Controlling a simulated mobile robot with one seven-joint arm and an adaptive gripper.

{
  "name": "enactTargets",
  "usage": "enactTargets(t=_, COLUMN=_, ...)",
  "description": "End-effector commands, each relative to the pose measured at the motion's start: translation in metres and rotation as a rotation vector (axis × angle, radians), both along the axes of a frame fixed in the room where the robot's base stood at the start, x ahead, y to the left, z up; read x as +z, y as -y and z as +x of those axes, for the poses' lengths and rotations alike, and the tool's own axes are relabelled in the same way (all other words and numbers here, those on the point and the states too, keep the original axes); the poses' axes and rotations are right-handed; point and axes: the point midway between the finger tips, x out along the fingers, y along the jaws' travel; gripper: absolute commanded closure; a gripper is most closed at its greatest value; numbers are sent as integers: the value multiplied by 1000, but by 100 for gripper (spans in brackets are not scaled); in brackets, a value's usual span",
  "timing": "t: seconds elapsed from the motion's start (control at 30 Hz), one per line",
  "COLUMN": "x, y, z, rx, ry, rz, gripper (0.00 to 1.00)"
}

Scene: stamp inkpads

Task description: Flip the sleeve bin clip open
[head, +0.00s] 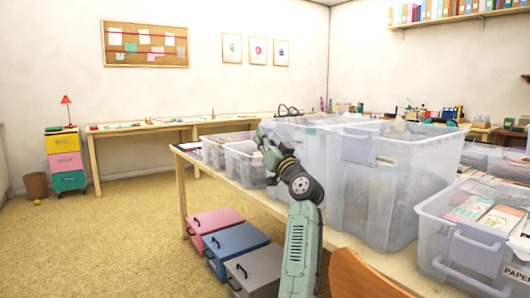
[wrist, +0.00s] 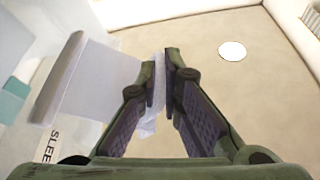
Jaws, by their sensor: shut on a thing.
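The sleeve bin (wrist: 20,65) fills the left of the wrist view, and part of its label, reading "SLEE", shows at the lower left. Its clip (wrist: 100,82) is a pale, translucent flap with a greyer edge on the left. My gripper (wrist: 160,68) is shut on the clip's right-hand end, with a finger on each side of it. In the head view my gripper (head: 262,137) is at the left end of a large clear bin (head: 305,150) on the table. My arm hides part of that bin, and I cannot make out the held clip there.
Another large clear bin (head: 385,195) stands close to the right of my arm. Smaller bins (head: 245,165) stand behind my gripper. Pink, blue and grey boxes (head: 236,248) are on the floor below the table. An orange chair back (head: 365,277) is at the front.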

Motion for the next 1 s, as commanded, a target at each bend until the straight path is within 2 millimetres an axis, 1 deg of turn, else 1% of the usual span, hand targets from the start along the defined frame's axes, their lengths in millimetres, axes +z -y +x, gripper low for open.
enactTargets(t=0.03, x=-6, y=1, z=0, rx=-5, ry=15, rz=-21, gripper=100)
enactTargets(t=0.07, x=-6, y=1, z=0, rx=-4, ry=22, rz=-30, gripper=100)
enactTargets(t=0.37, x=-7, y=-1, z=-1, rx=-4, ry=65, rz=-92, gripper=100)
enactTargets(t=0.8, x=-8, y=-1, z=-1, rx=-3, ry=68, rz=-98, gripper=100)
enactTargets(t=0.83, x=-8, y=-1, z=-1, rx=-3, ry=68, rz=-98, gripper=91)
enactTargets(t=0.93, x=-8, y=-1, z=-1, rx=-3, ry=67, rz=-96, gripper=84)
enactTargets(t=1.0, x=-8, y=-1, z=-1, rx=-3, ry=67, rz=-96, gripper=84)
